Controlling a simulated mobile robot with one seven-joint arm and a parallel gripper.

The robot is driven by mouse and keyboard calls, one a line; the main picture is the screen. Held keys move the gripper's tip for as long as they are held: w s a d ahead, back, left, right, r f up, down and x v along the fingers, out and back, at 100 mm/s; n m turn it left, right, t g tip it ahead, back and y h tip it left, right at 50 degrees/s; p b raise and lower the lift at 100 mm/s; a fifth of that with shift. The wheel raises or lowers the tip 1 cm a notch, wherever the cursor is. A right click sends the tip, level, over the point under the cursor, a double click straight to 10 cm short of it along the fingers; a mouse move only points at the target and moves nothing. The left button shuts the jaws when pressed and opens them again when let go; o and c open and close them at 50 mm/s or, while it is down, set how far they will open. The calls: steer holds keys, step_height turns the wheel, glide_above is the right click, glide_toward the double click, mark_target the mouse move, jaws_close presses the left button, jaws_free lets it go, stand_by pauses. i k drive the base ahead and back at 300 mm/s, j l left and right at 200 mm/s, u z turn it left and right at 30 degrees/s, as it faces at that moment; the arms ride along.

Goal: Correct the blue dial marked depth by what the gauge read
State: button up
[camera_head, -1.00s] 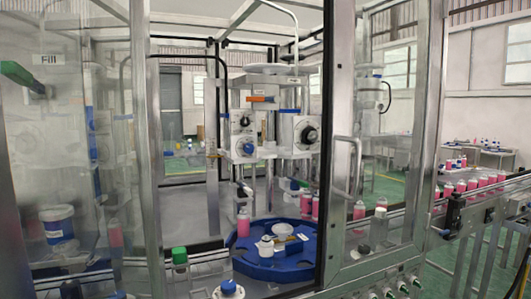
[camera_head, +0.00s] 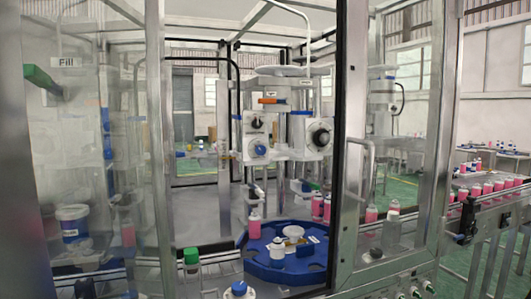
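A blue dial (camera_head: 260,150) sits on the front of a white machine head inside the glazed frame, below a small black knob (camera_head: 257,123). Its marking is too small to read. A larger black round dial (camera_head: 320,137) is on a second head to its right. I cannot tell which thing is the gauge. A blue round turntable (camera_head: 256,266) is below the heads, with white round items (camera_head: 293,232) and a pink bottle (camera_head: 255,225) on it. My gripper is not in view.
Green-capped (camera_head: 191,257) and blue-topped (camera_head: 239,289) items stand in front. A conveyor with pink bottles (camera_head: 488,188) runs off right.

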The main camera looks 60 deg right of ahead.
mark_target(261, 150)
steer(key=k+l+u, duration=0.5)
steer(key=k+l, duration=0.8)
steer(key=i+l, duration=0.2)
steer(key=l, duration=0.2)
steer(key=i+l, duration=0.2)
steer(key=l, duration=0.15)
steer(key=i+l, duration=0.2)
steer(key=l, duration=0.2)
